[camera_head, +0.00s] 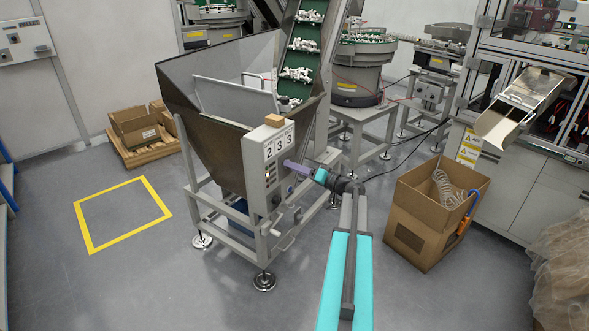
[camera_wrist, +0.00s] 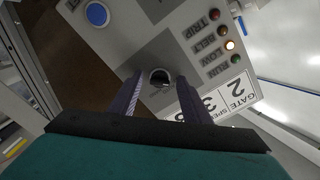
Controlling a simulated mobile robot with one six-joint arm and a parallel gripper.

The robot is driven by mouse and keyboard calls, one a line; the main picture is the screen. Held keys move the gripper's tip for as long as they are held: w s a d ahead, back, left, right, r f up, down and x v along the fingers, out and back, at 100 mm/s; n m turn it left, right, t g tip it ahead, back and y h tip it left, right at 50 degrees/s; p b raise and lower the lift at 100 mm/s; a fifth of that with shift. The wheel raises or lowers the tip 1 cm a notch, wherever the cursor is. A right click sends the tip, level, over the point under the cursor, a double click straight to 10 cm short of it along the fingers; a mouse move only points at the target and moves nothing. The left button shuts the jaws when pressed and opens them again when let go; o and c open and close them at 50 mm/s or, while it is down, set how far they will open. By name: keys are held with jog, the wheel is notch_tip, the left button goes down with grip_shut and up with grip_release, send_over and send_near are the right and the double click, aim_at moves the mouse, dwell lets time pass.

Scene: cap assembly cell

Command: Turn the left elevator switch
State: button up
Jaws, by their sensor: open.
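The elevator's grey control box (camera_head: 257,158) stands on the front of the hopper frame, with a row of small controls and number labels 2, 3, 3. In the wrist view its panel (camera_wrist: 180,40) appears rotated. A round dark switch (camera_wrist: 160,77) with a metallic rim shows between my fingertips. My gripper (camera_head: 290,164) is in front of the box, fingers pointing at the panel; in the wrist view its two fingers (camera_wrist: 159,84) are apart, either side of the switch. Contact cannot be told. Which switch position this is cannot be told.
The dark hopper (camera_head: 215,140) rises behind the box. A cardboard box (camera_head: 435,215) stands to the right. Floor within the yellow square (camera_head: 125,215) is clear.

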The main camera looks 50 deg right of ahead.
jog(key=c, duration=1)
jog(key=shift+a, duration=0.15)
jog(key=shift+c, duration=0.2)
